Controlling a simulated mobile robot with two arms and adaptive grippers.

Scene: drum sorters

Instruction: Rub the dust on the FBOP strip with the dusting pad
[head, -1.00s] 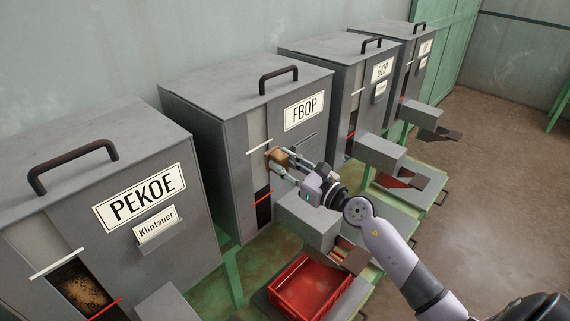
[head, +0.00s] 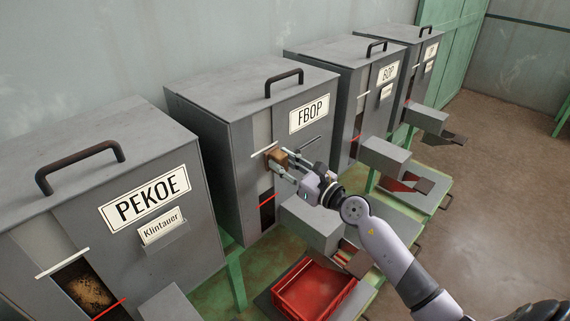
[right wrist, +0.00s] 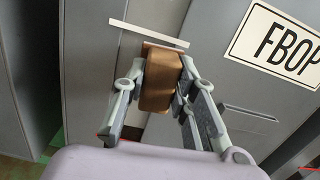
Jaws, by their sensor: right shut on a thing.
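The FBOP sorter (head: 230,112) is a grey box with a handle and an FBOP label. Its vertical strip (head: 262,128) runs down the front, with a white mark above and a red mark lower down. My right gripper (head: 284,163) is shut on the brown dusting pad (head: 276,157), whose far face is at the strip just below the white mark. In the right wrist view the pad (right wrist: 161,80) sits between both fingers and covers part of the strip (right wrist: 155,28). I cannot tell whether it presses on the surface. My left gripper is out of view.
The PEKOE sorter (head: 95,190) stands at left, the BOP sorter (head: 350,65) and another behind at right. A grey chute box (head: 312,222) juts out below my gripper. A red tray (head: 312,288) sits lower. Floor at right is clear.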

